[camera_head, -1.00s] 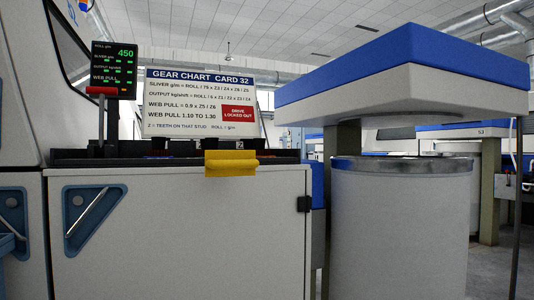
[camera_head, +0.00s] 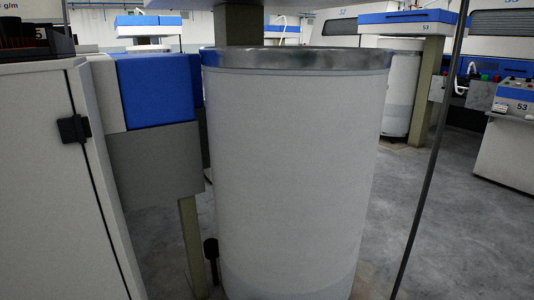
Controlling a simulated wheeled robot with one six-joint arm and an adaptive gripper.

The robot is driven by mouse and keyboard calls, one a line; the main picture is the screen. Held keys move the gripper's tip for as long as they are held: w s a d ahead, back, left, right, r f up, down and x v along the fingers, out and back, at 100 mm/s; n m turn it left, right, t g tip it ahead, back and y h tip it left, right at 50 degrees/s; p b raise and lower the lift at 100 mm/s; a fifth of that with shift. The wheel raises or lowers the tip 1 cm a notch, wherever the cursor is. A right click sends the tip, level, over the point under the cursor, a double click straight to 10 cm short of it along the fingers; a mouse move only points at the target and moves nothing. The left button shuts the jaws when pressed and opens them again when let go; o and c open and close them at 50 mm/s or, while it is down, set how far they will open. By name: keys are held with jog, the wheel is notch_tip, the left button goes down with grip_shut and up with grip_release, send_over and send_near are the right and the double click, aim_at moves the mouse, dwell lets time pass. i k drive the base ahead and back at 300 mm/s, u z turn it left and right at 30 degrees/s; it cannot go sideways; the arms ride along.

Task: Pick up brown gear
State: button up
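A dark, brown-orange ridged round thing (camera_head: 18,30) sits on top of the white cabinet at the upper left, cut off by the picture's edge. I cannot tell whether it is the brown gear. No other brown gear shows clearly. My gripper is not in view.
A tall white can (camera_head: 295,170) with a metal rim stands close in the middle. The white cabinet (camera_head: 50,170) with a black latch is at the left, beside a blue box (camera_head: 155,90). A thin dark post (camera_head: 428,165) stands right of the can. A control desk (camera_head: 510,150) is farther right; grey floor (camera_head: 460,240) is open between.

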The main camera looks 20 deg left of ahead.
aim_at(28, 29)
jog(key=u, duration=0.8)
jog(key=i, duration=0.9)
jog(key=u, duration=1.5)
jog(key=i, duration=0.45)
jog(key=u, duration=0.65)
jog(key=k, duration=0.5)
jog(key=u, duration=1.25)
jog(key=i, duration=0.5)
jog(key=z, duration=0.2)
